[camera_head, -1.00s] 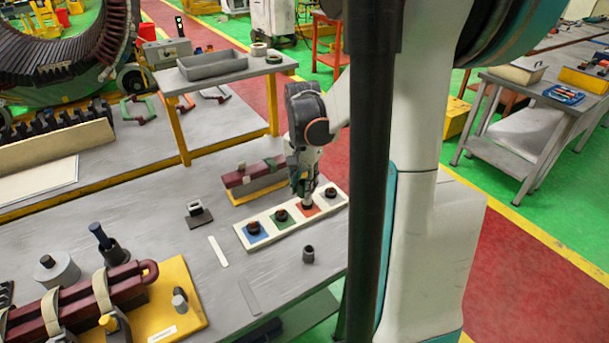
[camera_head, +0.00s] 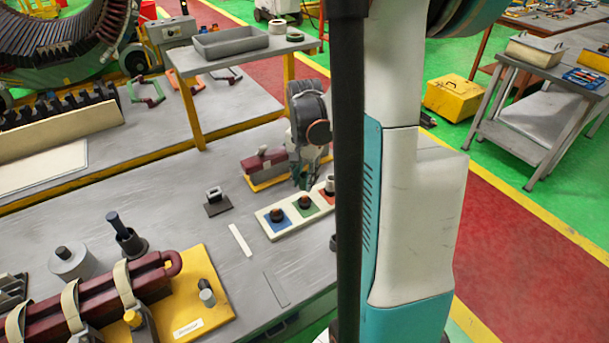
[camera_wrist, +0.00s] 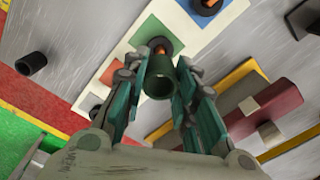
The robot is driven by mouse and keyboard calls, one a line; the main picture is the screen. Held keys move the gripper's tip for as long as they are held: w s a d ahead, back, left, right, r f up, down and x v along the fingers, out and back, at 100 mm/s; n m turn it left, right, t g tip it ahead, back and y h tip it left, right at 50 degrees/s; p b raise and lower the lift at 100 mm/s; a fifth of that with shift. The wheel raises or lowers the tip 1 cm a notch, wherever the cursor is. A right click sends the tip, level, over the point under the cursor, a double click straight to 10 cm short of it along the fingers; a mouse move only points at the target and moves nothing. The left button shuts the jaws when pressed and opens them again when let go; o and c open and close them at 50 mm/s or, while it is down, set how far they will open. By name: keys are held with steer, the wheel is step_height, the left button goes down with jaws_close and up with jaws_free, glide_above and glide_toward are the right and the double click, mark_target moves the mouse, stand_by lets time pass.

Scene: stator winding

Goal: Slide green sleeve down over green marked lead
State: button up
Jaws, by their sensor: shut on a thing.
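A dark green sleeve (camera_wrist: 159,82) is between the teal fingers of my gripper (camera_wrist: 160,72) in the wrist view. The gripper is shut on it. The green pad (camera_wrist: 150,30) of the white board lies beyond the sleeve. Its lead (camera_wrist: 160,45) has an orange top and a dark base, and the sleeve's upper end partly overlaps it in the picture. I cannot tell if sleeve and lead touch. In the head view, my gripper (camera_head: 302,180) is just above and behind the green-pad lead (camera_head: 304,201). The sleeve is not clear there.
The blue-pad lead (camera_head: 277,216) stands left and the red-pad lead (camera_head: 329,186) right. A loose dark cylinder (camera_wrist: 31,63) is on the table. A maroon block (camera_wrist: 272,112) lies close behind the board. My black column hides the board's right end in the head view.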

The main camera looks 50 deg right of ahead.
mark_target(305, 196)
steer(key=shift+f+b, duration=1.65)
steer(key=shift+f, duration=0.75)
steer(key=o, duration=0.9)
steer(key=shift+c, duration=0.2)
steer(key=shift+r, duration=0.1)
step_height(305, 196, up, 12)
